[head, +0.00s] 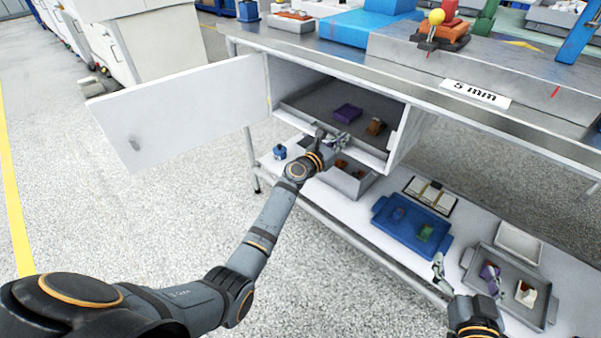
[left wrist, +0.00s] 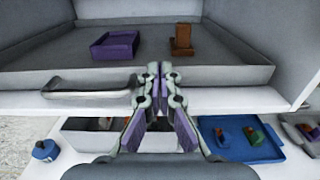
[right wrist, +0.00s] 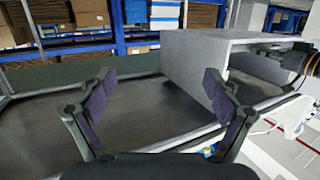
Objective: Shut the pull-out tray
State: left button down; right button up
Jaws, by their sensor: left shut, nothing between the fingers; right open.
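The pull-out tray (head: 325,100) is dark grey with a low rim and sits in the open white cabinet under the workbench. In the left wrist view its front wall (left wrist: 225,77) crosses the picture, with a pale bar handle (left wrist: 90,90) left of my fingers. A purple open box (head: 348,113) and a brown block-like thing (head: 376,127) lie in it. My left gripper (head: 328,140) is shut and empty at the tray's front, right of the handle; I cannot tell whether it touches. My right gripper (head: 466,268) is open and empty over the lower shelf's right part.
The white cabinet door (head: 185,110) stands wide open to the left. The lower shelf (head: 335,215) holds a grey bin (head: 349,184), a blue tray (head: 405,226) and a grey tray (head: 477,262) with small parts. Floor in front is clear.

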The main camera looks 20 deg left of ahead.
pick_arm(q)
jog(key=shift+w+d, duration=0.25)
jog(key=shift+w, duration=0.55)
jog(key=shift+r, duration=0.25)
pick_arm(e)
jog(key=shift+w+d+r+t, duration=0.1)
jog(key=shift+w+r+t, duration=0.2)
jog(key=shift+r, duration=0.35)
jog(key=shift+w+r+t, duration=0.2)
jog(key=shift+w+r, duration=0.15)
jog(key=shift+r, duration=0.25)
pick_arm(q)
jog(key=shift+r, duration=0.1)
